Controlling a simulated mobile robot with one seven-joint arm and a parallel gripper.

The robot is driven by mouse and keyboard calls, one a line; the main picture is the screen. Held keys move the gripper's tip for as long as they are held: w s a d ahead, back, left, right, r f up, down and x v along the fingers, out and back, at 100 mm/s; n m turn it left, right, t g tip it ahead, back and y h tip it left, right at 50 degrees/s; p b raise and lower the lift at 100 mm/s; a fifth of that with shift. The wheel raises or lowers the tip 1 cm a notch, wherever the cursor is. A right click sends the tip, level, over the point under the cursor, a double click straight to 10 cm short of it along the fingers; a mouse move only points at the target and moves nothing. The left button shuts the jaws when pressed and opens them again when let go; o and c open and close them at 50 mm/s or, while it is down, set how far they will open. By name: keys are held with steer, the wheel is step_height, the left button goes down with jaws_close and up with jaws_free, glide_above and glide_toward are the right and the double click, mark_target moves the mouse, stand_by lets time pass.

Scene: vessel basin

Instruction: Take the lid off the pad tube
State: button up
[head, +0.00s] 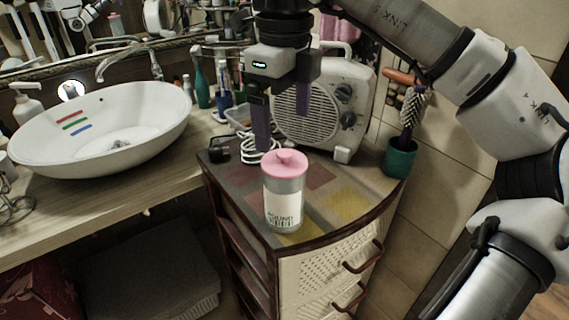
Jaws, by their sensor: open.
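The pad tube (284,206) stands upright near the front edge of a small drawer cabinet. It is a clear cylinder with a white label. Its pink lid (284,164) with a round knob sits on top. My gripper (281,140) points down with its two fingers apart. It is open and empty, and in the picture its fingertips are just above and behind the lid. I cannot tell the exact distance between the fingers and the lid.
The cabinet top (335,187) has free room right of the tube. A heater (318,105), a coiled white cable (258,150) and a green cup with a brush (400,158) stand behind. A basin (100,130) is on the counter at left.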

mark_target(284, 152)
steer(key=shift+f+p, duration=0.5)
steer(key=shift+f, duration=2.35)
steer(key=shift+c, duration=0.2)
steer(key=c, duration=1)
